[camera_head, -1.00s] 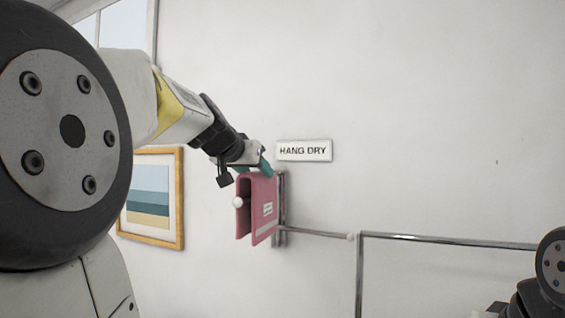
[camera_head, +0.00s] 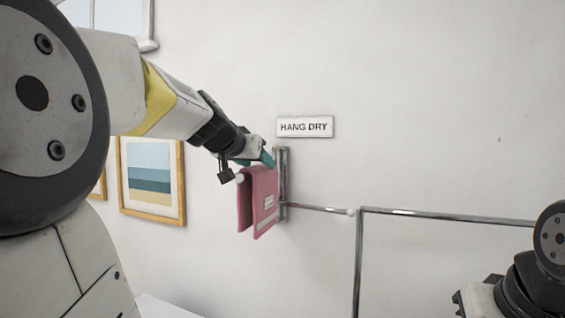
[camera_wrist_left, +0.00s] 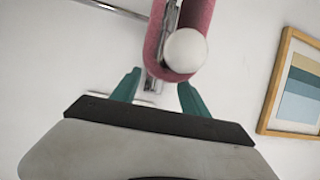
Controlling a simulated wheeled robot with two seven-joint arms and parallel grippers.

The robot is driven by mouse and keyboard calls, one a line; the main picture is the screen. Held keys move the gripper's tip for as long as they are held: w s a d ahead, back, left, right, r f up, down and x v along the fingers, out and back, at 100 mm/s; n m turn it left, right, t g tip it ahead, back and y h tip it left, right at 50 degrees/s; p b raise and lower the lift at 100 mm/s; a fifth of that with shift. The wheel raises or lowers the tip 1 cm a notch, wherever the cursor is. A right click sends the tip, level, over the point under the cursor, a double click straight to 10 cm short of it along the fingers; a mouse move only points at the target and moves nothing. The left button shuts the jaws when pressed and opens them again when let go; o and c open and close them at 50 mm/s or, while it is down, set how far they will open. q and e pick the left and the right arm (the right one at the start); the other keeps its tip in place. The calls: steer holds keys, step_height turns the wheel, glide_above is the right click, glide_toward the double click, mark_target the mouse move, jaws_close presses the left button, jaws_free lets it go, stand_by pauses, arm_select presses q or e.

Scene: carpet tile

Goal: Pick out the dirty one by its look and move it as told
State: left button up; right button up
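A pink folded towel (camera_head: 262,198) with a pale label and stripe hangs draped over a short bar, below a "HANG DRY" sign (camera_head: 305,127). The bar's white ball end (camera_head: 240,178) shows at the towel's fold, and the left wrist view shows the towel (camera_wrist_left: 154,40) looped around the bar behind the ball (camera_wrist_left: 186,52). My left gripper (camera_head: 262,160) is at the top of the towel. In the left wrist view its teal fingers (camera_wrist_left: 157,90) are spread on either side of the fold, with gaps visible. My right gripper is not in view.
A chrome rail (camera_head: 450,216) with a post runs along the wall to the right of the towel. A framed striped picture (camera_head: 150,180) hangs at left, below a window (camera_head: 120,22). A white surface edge (camera_head: 165,308) shows at bottom left.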

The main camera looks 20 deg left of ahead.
arm_select(q)
steer(key=o, duration=0.3)
steer(key=shift+s, duration=0.1)
